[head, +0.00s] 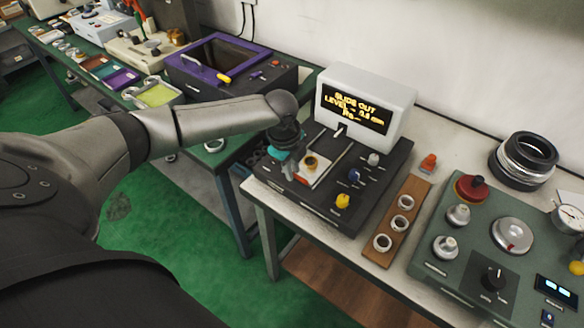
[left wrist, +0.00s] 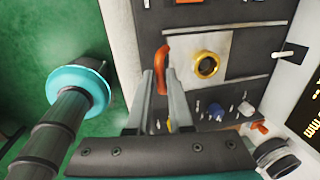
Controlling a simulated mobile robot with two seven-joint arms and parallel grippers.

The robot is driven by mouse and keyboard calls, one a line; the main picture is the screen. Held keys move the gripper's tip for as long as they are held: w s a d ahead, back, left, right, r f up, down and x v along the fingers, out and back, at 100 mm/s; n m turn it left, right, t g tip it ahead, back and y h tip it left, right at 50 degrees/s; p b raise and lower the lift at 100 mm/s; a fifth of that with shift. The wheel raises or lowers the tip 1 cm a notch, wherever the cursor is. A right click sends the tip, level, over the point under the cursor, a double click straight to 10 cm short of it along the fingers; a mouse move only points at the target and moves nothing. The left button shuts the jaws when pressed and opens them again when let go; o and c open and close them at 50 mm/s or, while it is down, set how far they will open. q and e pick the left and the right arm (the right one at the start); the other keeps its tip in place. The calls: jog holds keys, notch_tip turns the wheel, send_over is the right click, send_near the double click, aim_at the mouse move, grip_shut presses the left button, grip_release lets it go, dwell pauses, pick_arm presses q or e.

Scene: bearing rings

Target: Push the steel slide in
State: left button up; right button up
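The steel slide (head: 318,162) is a pale flat plate on the dark machine (head: 330,208), with a brass ring (head: 311,163) on it. The slide also shows in the left wrist view (left wrist: 235,42), with the brass ring (left wrist: 206,66) near its middle. An orange handle (left wrist: 163,62) stands at the slide's near edge. In the head view my left gripper (head: 290,172) hides most of the handle. My right gripper is not in view.
A lit display (head: 352,106) behind the slide reads "SLIDE OUT", with smaller text partly unclear. Several knobs, one yellow (head: 343,201), stand on the machine's front. A wooden rack (head: 397,222) of rings and a green instrument panel (head: 490,245) stand to the right.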

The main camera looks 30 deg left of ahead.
pick_arm(q)
grip_shut()
dwell(1.0)
